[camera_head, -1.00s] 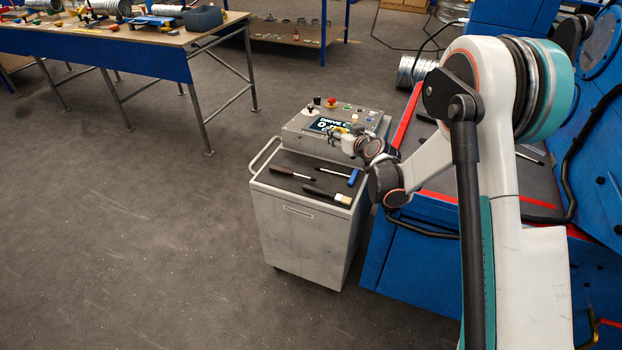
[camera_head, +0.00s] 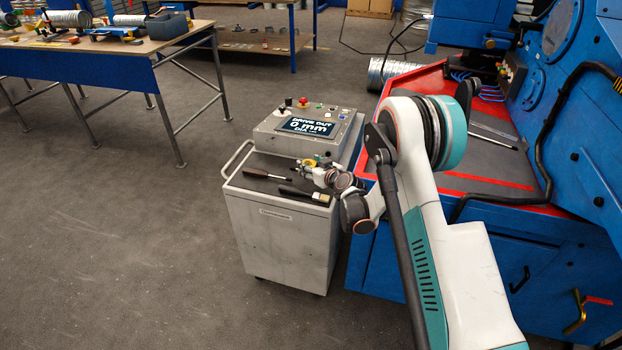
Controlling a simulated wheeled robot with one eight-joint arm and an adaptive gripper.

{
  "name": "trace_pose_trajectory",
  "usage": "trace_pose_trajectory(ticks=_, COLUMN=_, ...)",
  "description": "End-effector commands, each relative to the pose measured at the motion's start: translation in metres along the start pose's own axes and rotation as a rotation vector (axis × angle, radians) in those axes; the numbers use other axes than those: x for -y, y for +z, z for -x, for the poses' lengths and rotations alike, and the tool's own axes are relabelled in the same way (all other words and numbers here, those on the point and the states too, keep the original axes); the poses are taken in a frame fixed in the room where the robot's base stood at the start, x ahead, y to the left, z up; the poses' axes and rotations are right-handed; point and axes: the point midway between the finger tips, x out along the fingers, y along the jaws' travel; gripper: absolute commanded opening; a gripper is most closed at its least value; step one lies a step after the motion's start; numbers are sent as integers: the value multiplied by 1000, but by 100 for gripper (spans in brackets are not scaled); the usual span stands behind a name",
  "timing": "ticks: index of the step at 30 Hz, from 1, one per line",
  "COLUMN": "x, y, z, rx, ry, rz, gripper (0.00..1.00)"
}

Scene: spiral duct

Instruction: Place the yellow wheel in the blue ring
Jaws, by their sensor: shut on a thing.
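My gripper (camera_head: 310,169) is low over the right part of the grey cart's top, in front of the control box. It is small in the view and partly hidden by my own wrist. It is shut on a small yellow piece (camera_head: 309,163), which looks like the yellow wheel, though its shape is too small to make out. I cannot make out the blue ring for certain. Round blue flanges (camera_head: 563,26) show on the large blue machine at the right.
On the cart (camera_head: 285,228) lie a dark-handled screwdriver (camera_head: 268,175) and a brush (camera_head: 304,194). A red-edged machine bed (camera_head: 490,185) is at right. A workbench (camera_head: 85,62) stands back left. Floor at left is clear.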

Motion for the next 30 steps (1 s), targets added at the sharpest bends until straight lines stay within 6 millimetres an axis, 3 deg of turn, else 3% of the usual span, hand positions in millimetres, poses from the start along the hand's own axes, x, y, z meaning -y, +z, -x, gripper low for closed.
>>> trace_pose_trajectory(ticks=11, x=0, y=40, z=-15, rx=0, ry=0, rz=0, gripper=20)
trace_pose_trajectory(ticks=21, x=0, y=42, z=-15, rx=0, ry=0, rz=0, gripper=20)
trace_pose_trajectory(ticks=22, x=0, y=42, z=-15, rx=0, ry=0, rz=0, gripper=52)
trace_pose_trajectory(ticks=24, x=0, y=41, z=-15, rx=0, ry=0, rz=0, gripper=68)
trace_pose_trajectory(ticks=30, x=0, y=41, z=-15, rx=0, ry=0, rz=0, gripper=68)
